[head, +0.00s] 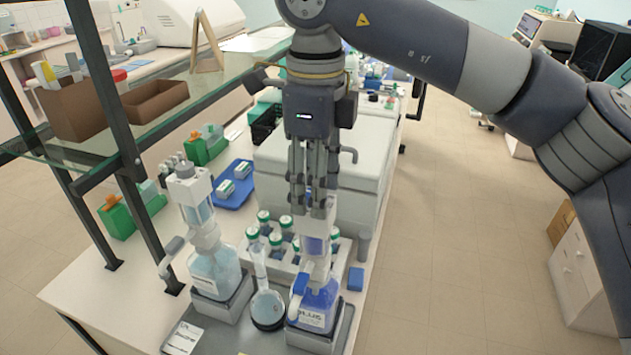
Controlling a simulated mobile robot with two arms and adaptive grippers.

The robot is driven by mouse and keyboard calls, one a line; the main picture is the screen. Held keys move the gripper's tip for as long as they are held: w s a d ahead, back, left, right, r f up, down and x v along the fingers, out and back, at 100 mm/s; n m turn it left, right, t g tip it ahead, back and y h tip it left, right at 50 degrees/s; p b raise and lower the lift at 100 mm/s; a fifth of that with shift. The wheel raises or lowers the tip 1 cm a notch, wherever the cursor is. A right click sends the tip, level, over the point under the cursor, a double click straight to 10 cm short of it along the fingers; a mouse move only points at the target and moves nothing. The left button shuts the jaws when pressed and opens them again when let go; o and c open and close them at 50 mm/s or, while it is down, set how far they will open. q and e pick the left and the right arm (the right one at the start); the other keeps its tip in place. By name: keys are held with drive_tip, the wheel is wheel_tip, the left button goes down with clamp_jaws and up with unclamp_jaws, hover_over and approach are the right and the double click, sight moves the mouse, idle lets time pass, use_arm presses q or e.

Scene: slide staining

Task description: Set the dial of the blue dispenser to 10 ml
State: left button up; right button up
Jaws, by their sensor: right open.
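The blue dispenser (319,300) is a bottle of deep blue liquid with a white dispensing head. It stands upright in a grey holder at the front of the bench. My right gripper (313,208) points straight down over the top of its white head. The fingers are open and overlap the head's upper end in the picture. I cannot tell whether they touch it. The dial and its scale are too small or hidden to read. My left gripper is not in view.
A clear dispenser bottle (216,272) stands in a grey holder to the left. A round flask (267,308) sits between the two dispensers. Several green-capped bottles (286,222) stand in a rack behind. A dark-framed glass shelf (125,140) rises at the left.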

drive_tip(key=shift+r, duration=0.3)
wheel_tip(320, 180, up, 11)
drive_tip(key=shift+r, duration=0.2)
idle(0.4)
